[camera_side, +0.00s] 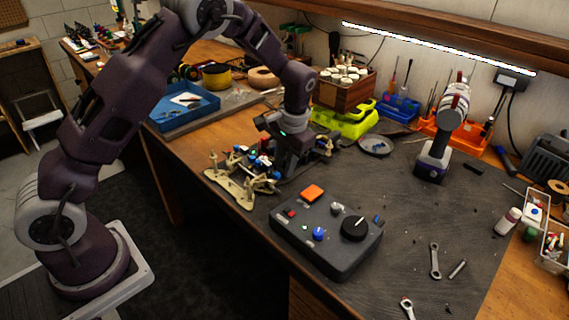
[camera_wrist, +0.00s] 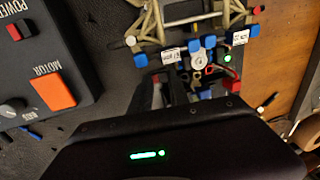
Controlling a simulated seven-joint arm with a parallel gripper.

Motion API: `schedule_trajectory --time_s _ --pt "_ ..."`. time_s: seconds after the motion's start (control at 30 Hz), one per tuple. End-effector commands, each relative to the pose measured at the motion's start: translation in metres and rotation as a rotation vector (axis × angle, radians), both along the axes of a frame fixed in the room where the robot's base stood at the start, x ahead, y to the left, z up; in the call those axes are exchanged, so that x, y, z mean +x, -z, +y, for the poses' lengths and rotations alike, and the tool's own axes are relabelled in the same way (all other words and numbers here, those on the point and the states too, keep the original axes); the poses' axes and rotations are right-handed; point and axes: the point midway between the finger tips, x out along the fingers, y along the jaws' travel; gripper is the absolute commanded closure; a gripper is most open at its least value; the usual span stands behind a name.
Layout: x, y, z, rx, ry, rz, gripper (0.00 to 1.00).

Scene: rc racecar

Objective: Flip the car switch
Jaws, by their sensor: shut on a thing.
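The car (camera_side: 232,190) is a beige open frame with blue, white and red electronics, standing on the dark mat. It also shows at the top of the wrist view (camera_wrist: 150,28), with blue connectors, a red block and a small lit green light. My gripper (camera_side: 278,168) is low over the right part of the car's electronics. In the wrist view my gripper (camera_wrist: 182,88) has its dark fingers among these parts, shut on a small part of the car. That part is mostly hidden by the fingers, and I cannot tell whether it is the switch.
A dark control box (camera_side: 330,240) with an orange button and black knob lies in front of the car. A yellow-green case (camera_side: 345,122) and a round dish (camera_side: 375,146) are behind, a drill (camera_side: 436,155) at right. Wrenches (camera_side: 435,261) lie near the front; the mat's middle right is mostly clear.

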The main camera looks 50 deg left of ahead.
Motion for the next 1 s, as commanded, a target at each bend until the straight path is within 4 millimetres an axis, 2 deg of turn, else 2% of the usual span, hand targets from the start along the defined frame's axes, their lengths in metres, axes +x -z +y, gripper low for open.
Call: schedule_trajectory --time_s 0.43,0.8,0.83,0.87,1.0 --pt "-0.001 0.001 0.013 -0.362 -0.006 0.001 1.0" --pt "-0.001 0.0 0.012 -0.396 0.001 0.0 1.0" --pt "-0.001 0.0 0.012 -0.396 0.001 0.0 0.74" --pt "-0.001 0.0 0.012 -0.396 0.001 0.0 0.69" --pt "-0.001 0.0 0.013 -0.395 0.0 -0.001 0.69"
